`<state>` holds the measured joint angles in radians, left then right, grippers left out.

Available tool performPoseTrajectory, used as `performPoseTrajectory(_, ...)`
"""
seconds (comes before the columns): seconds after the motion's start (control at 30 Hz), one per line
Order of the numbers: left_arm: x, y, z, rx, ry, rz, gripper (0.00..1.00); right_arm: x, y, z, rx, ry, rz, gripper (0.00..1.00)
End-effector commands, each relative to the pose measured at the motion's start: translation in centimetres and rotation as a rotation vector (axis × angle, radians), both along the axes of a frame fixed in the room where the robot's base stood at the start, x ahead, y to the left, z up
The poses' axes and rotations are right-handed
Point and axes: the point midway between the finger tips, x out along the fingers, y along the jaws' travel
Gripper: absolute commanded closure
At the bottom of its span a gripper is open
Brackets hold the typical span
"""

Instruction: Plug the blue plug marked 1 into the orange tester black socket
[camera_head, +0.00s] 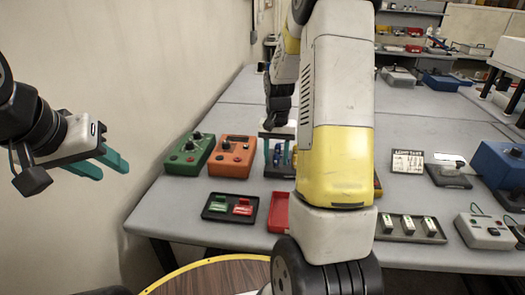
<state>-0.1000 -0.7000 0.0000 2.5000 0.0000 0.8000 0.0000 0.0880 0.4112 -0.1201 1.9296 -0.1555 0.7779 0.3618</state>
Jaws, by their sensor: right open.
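The orange tester (232,154) sits on the grey table, right of a green tester (190,153); its socket is too small to make out. A dark tray (277,173) stands right of the orange tester, with small blue shapes (277,157) that look like plugs; I cannot read any mark. My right gripper (277,150) points down over this tray, open, its teal fingers around or near the blue shapes; I cannot tell if they touch. My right arm hides part of the tray. My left gripper (108,170) is open and empty, left of the table.
A black tray (209,211) with green and red pieces and a red tray (278,213) lie at the table's front. A blue box (500,167), a grey box (485,232) and a tray of white pieces (409,240) stand at right.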

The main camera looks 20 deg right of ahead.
Motion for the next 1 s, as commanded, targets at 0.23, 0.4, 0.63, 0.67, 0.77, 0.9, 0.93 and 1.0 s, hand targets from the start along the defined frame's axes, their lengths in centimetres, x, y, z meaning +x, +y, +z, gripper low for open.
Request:
performPoseTrajectory(0.23, 0.0, 0.0, 0.0, 0.0, 0.0, 0.0, 0.64, 0.0, -0.01, 0.01, 0.0, 0.0, 0.0, 0.56)
performPoseTrajectory(0.4, 0.0, 0.0, 0.0, 0.0, 0.0, 0.0, 0.64, -0.01, -0.02, 0.0, 0.0, 0.0, 0.0, 0.7)
performPoseTrajectory(0.63, 0.0, 0.0, 0.0, 0.0, 0.0, 0.0, 0.64, -0.01, -0.03, 0.0, 0.0, 0.0, 0.0, 1.0)
performPoseTrajectory(0.67, 0.0, 0.0, 0.0, 0.0, 0.0, 0.0, 0.64, -0.01, -0.03, 0.0, 0.0, 0.0, 0.0, 1.0)
performPoseTrajectory(0.77, 0.0, 0.0, 0.0, 0.0, 0.0, 0.0, 0.64, -0.01, -0.03, 0.0, 0.0, 0.0, 0.0, 1.0)
performPoseTrajectory(0.9, 0.0, 0.0, 0.0, 0.0, 0.0, 0.0, 0.64, -0.01, -0.03, 0.0, 0.0, 0.0, 0.0, 1.0)
performPoseTrajectory(0.93, 0.0, 0.0, 0.0, 0.0, 0.0, 0.0, 0.64, -0.01, -0.03, 0.0, 0.0, 0.0, 0.0, 1.0)
performPoseTrajectory(1.0, 0.0, 0.0, 0.0, 0.0, 0.0, 0.0, 0.64, -0.02, -0.04, 0.0, 0.0, 0.0, 0.0, 1.0)
